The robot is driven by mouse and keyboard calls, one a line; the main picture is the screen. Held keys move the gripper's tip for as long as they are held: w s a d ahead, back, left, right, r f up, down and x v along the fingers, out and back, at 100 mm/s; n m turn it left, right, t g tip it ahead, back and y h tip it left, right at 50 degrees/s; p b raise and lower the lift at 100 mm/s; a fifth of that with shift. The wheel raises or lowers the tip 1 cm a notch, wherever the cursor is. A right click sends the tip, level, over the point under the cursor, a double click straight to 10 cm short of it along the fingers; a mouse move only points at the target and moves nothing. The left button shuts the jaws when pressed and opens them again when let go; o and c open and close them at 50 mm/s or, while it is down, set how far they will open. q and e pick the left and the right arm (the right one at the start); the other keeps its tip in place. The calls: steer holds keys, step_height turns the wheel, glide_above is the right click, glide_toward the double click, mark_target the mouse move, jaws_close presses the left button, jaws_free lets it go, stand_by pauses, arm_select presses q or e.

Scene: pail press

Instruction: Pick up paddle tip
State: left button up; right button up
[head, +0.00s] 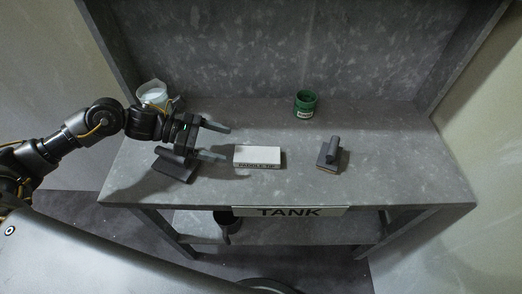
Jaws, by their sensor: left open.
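A white block labelled PADDLE TIP (257,154) lies on the grey bench, left of its middle. A dark grey part with a rounded bar (175,166) lies on the bench to the left of the block, partly below my left gripper. A similar dark part on a thin base (332,154) lies to the right of the block. I cannot tell which dark part, if either, is the paddle tip. My left gripper (222,142) is open, its fingers pointing right, just left of the labelled block. Nothing shows between the fingers. My right gripper is not in view.
The grey bench (400,180) has a TANK sign (290,212) on its front edge and a shelf below. A green cup (305,103) stands at the back. A white container (152,94) stands at the back left, partly hidden by my arm. The bench's right side is clear.

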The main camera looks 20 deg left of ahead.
arm_select(q)
steer(key=shift+w+a+f, duration=0.15)
steer(key=shift+a+f, duration=0.1)
steer(key=shift+f, duration=0.15)
steer(key=shift+a+m+b, duration=0.15)
steer(key=shift+m+b, duration=0.25)
steer(key=shift+b, duration=0.05)
